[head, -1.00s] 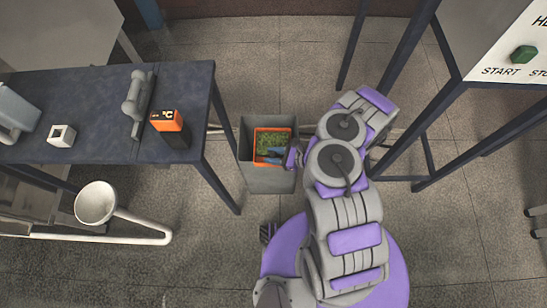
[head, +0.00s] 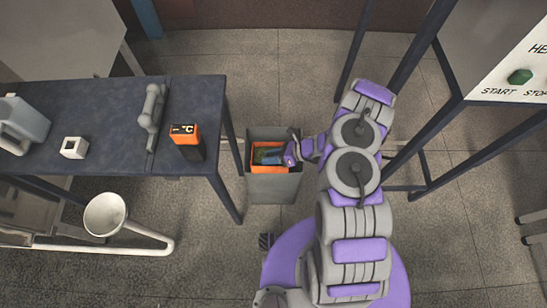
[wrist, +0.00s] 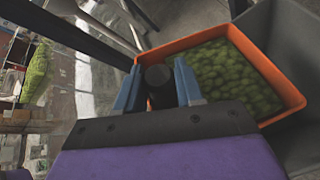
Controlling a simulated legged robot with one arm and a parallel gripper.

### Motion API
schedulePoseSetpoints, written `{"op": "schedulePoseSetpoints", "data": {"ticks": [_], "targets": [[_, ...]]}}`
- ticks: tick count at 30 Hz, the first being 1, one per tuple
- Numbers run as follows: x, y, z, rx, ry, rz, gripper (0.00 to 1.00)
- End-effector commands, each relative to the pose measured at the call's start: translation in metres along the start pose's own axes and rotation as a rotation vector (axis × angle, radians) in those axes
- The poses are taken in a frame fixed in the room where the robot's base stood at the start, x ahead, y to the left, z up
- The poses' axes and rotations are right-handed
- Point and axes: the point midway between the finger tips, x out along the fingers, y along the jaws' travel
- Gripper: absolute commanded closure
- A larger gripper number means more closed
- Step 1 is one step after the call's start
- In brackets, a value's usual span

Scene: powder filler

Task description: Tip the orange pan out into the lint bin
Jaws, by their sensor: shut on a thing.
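The orange pan (head: 256,170) is at the mouth of the grey lint bin (head: 271,188) in the head view. In the wrist view the orange pan (wrist: 289,86) holds a layer of green, lumpy material (wrist: 234,78). My gripper (wrist: 158,86) is shut on the pan's dark handle, with a blue-grey finger on each side. In the head view my gripper (head: 270,157) comes in from the right and covers part of the pan. The bin's grey wall (wrist: 290,45) shows beside the pan in the wrist view. The bin's inside is mostly hidden.
A dark table (head: 105,115) stands left of the bin, bearing an orange-and-black meter (head: 187,140), a grey tool (head: 152,108), a white cube (head: 74,147) and a grey jug (head: 22,125). A white funnel (head: 106,213) is below it. Dark machine legs (head: 430,120) stand at right.

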Motion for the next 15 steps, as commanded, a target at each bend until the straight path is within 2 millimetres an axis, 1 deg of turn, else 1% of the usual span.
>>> {"op": "schedulePoseSetpoints", "data": {"ticks": [1, 4, 6, 9, 15], "targets": [[-0.006, 0.0, 0.004, 0.018, 0.003, 0.008, 0.97], [-0.012, -0.001, 0.009, 0.062, 0.012, 0.029, 0.97], [-0.016, -0.007, 0.013, 0.1, 0.021, 0.043, 0.97], [-0.017, -0.01, 0.02, 0.158, 0.036, 0.071, 0.97], [-0.012, -0.017, 0.033, 0.273, 0.079, 0.114, 0.97]]}}
